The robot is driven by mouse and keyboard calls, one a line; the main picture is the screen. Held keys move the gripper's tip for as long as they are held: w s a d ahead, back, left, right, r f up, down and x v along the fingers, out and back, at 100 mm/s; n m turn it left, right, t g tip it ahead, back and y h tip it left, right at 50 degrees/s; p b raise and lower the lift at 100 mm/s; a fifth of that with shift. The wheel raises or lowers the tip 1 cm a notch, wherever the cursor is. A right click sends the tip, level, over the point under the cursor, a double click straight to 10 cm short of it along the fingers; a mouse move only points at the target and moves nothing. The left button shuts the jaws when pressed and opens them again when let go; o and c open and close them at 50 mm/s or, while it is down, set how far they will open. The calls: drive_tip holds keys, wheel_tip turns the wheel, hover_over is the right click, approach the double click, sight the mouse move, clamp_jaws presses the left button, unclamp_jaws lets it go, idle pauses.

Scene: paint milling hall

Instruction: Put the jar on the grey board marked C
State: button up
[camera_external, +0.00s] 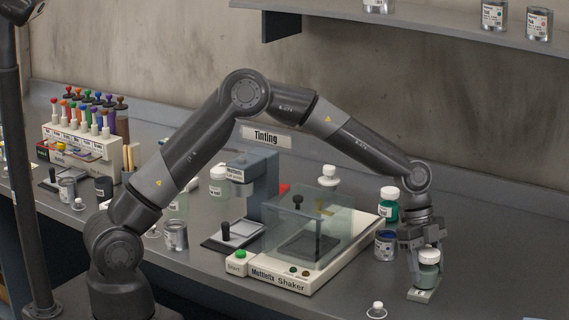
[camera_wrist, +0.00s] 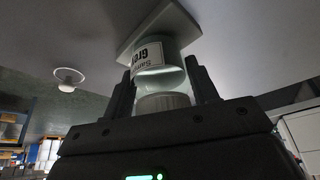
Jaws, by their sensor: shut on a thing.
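My gripper (camera_external: 426,262) is at the right of the bench, pointing down, with its fingers closed on either side of the jar (camera_external: 428,278). The jar is upright, with a white lid and pale grey-green contents. In the wrist view the jar (camera_wrist: 154,60) sits between both fingers (camera_wrist: 160,88), its label partly readable. A small light grey board (camera_external: 421,296) lies directly below the jar; it also shows past the jar's base in the wrist view (camera_wrist: 183,27). The jar is on or just above it; I cannot tell which. The board's letter is not readable.
A small white-topped item (camera_external: 376,311) is at the front.

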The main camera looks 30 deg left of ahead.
drive_tip(key=shift+f, duration=0.1)
drive_tip(key=o, duration=1)
drive_tip(key=shift+o, duration=0.2)
